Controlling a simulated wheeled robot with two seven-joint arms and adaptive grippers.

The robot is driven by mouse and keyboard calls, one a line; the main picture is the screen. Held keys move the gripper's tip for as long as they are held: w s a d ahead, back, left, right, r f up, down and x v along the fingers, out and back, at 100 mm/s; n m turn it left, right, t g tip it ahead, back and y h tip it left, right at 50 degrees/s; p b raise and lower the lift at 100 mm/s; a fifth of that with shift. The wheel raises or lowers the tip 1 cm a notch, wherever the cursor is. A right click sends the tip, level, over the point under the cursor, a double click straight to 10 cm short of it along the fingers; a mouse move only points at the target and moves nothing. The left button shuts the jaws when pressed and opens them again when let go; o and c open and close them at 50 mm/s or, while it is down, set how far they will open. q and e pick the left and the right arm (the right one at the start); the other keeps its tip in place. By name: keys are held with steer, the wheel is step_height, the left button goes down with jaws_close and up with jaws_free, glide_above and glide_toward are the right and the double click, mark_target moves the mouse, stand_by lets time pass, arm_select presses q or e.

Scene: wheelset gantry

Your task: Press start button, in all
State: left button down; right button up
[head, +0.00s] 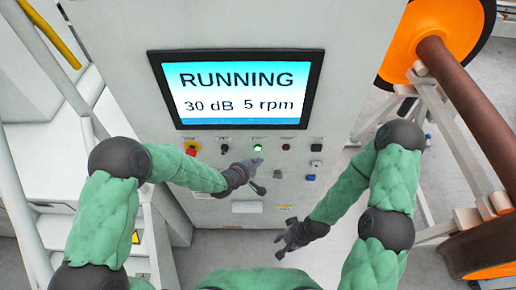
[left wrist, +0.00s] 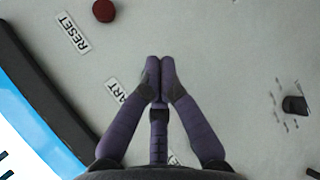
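The start button (head: 257,148) glows green in the upper row of controls on the cabinet front, below the screen. The screen (head: 245,88) reads "RUNNING", "30 dB 5 rpm". My left gripper (head: 257,163) is just below the green button in the head view; I cannot tell whether it touches it. In the left wrist view the left gripper (left wrist: 160,62) has its fingers together with nothing between them. They partly cover the START label (left wrist: 116,90), and the button is hidden there. My right gripper (head: 282,238) hangs lower, spread open and empty, apart from the panel.
The red button (left wrist: 104,10) beside the RESET label (left wrist: 73,32) shows in the wrist view. An orange wheel (head: 432,38) with a brown axle (head: 465,110) stands at right.

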arm_select(q)
steer(key=shift+s, duration=1.05)
steer(key=s+a+f+m+g+y+b, duration=0.1)
steer(key=s+a+f+m+b, duration=0.2)
steer(key=f, duration=0.5)
steer(key=s+a+f+g+b, duration=0.1)
steer(key=s+f+g+b, duration=0.1)
steer(key=f+b, duration=0.4)
steer(key=s+a+f+m+g+y+b, duration=0.1)
steer(key=s+a+f+m+b, duration=0.2)
steer(key=f, duration=0.6)
steer(key=s+a+f+m+g+b, duration=0.2)
steer(key=s+f+m+g+b, duration=0.2)
steer(key=s+f+b, duration=0.8)
step_height(320, 180, down, 6)
steer(key=s+g, duration=0.1)
steer(key=s, duration=0.1)
steer(key=shift+s+a+b, duration=0.3)
steer(key=shift+s, duration=0.05)
